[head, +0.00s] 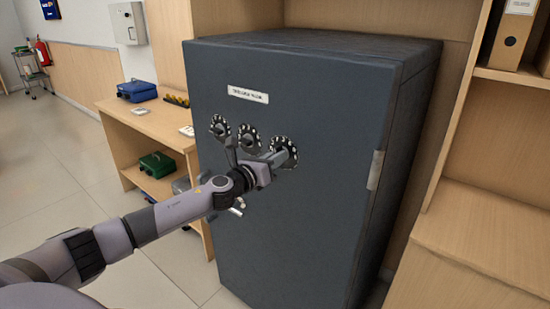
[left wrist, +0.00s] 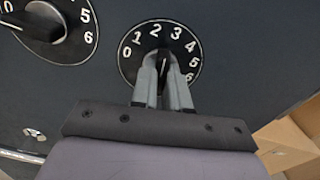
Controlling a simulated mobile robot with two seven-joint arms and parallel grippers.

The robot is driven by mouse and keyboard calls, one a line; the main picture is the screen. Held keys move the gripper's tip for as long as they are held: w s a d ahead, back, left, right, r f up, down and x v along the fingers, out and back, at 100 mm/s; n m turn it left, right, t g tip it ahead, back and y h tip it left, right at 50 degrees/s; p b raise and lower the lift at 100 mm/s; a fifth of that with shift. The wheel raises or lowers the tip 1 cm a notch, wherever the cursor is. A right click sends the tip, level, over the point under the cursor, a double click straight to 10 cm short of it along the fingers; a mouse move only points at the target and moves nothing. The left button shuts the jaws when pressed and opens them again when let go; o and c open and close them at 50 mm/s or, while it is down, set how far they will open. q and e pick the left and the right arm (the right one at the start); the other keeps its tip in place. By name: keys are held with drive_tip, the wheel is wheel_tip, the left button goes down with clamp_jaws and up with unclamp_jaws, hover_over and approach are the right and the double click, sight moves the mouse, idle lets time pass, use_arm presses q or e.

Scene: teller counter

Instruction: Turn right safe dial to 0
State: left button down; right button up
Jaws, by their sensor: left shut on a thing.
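The dark grey safe (head: 300,230) has three round dials with white numbers in a row on its door. The right dial (head: 290,148) is also near the top middle of the left wrist view (left wrist: 157,31), with 0 at its left, 2 and 3 at the top and 6 at the lower right. My left gripper (head: 277,158) reaches the right dial. In the left wrist view its two fingers (left wrist: 163,78) are shut on the dark knob of that dial and hide part of it. I cannot clearly tell which number the knob points to. My right gripper is not in view.
The middle dial (head: 248,137) and left dial (head: 219,127) sit close to my left arm. A metal handle (head: 237,208) is below them. Left of the safe, a wooden shelf unit (head: 150,120) holds a blue box (head: 137,91) and a green box (head: 157,164).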

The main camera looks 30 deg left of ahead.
use_arm(q)
drive_tip(key=shift+n+p, duration=1.8)
drive_tip(key=shift+n, duration=5.8)
drive_tip(key=c, duration=1.1)
unclamp_jaws()
drive_tip(key=shift+s+a+b, duration=0.15)
drive_tip(key=shift+s+b, duration=0.05)
drive_tip(key=shift+s, duration=1.6)
drive_tip(key=shift+s+a+b, duration=0.15)
drive_tip(key=shift+s, duration=1.6)
